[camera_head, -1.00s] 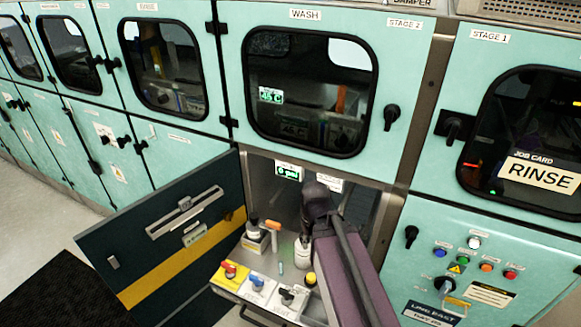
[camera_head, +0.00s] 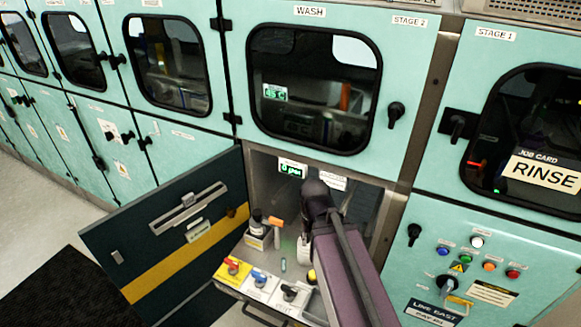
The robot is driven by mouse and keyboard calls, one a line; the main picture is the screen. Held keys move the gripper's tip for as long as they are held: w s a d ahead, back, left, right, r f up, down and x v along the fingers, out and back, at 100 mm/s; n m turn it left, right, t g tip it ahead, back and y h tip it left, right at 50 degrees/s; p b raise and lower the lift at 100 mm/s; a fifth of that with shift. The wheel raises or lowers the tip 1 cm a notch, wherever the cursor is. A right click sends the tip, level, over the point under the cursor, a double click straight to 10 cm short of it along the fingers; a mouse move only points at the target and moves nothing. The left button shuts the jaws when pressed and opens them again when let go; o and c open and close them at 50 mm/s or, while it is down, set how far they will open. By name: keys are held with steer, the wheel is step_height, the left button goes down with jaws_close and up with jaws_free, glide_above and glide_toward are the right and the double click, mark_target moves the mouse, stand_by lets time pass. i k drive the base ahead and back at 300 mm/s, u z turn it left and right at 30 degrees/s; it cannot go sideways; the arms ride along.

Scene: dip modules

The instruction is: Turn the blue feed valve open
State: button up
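The blue feed valve (camera_head: 258,277) is the middle of three small valves on the pulled-out shelf in the open lower compartment. Its blue handle sits on a white labelled block. A red-handled valve (camera_head: 233,267) on a yellow block is to its left, and a black-handled valve (camera_head: 290,292) is to its right. My arm reaches into the compartment right of the valves. My gripper is hidden behind the arm or too unclear to make out, so its fingers cannot be judged.
A dark door with a yellow stripe (camera_head: 187,256) stands open at left. A dark bottle (camera_head: 257,222) and an orange-topped item (camera_head: 275,222) stand behind the valves. A white bottle (camera_head: 303,249) is beside my arm. The button panel (camera_head: 481,262) is at right.

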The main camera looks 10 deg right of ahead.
mark_target(260, 278)
steer(key=u, duration=0.4)
steer(key=k, duration=0.9)
steer(key=z, duration=0.3)
steer(key=i, duration=0.5)
steer(key=z, duration=0.05)
